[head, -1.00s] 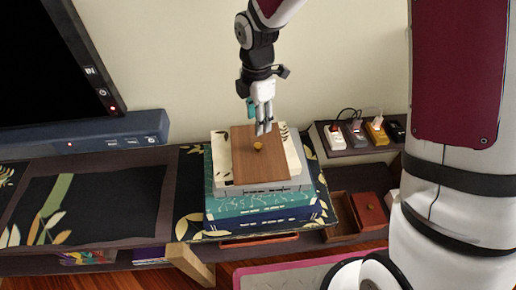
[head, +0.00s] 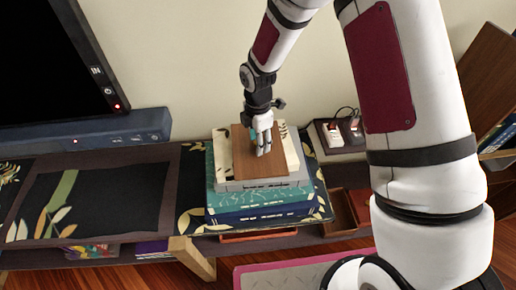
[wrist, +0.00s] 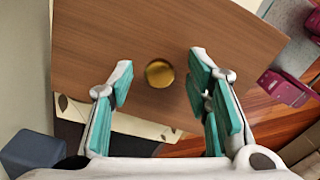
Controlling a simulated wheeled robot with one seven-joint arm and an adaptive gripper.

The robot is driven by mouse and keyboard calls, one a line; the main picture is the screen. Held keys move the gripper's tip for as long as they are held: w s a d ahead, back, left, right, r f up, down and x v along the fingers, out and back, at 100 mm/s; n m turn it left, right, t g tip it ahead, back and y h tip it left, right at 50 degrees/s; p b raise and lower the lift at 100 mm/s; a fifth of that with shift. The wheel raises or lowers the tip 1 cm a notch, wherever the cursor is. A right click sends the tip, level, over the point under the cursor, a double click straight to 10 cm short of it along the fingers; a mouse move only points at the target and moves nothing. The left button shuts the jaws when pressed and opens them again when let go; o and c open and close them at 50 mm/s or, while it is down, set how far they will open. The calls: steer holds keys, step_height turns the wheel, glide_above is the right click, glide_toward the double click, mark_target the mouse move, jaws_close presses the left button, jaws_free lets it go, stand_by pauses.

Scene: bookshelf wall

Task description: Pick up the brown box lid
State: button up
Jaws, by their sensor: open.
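The brown box lid (head: 246,165) is a flat wooden board lying on top of a stack of boxes or books. In the wrist view the lid (wrist: 130,28) fills the upper middle, with a round brass knob (wrist: 159,73) on it. My gripper (head: 263,150) is over the lid in the head view and hides the knob there. In the wrist view my gripper (wrist: 157,80) is open, with one teal-padded finger on each side of the knob and nothing held. I cannot tell whether the fingertips touch the lid.
The stack has a grey box (head: 265,184), a teal one (head: 262,199) and a dark blue one (head: 262,215) below the lid. A power strip (head: 340,136) sits to the right. A black screen (head: 45,60) and a soundbar (head: 85,133) stand at the left.

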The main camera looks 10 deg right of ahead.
steer(key=shift+c, duration=0.5)
jaws_close()
steer(key=shift+r, duration=0.15)
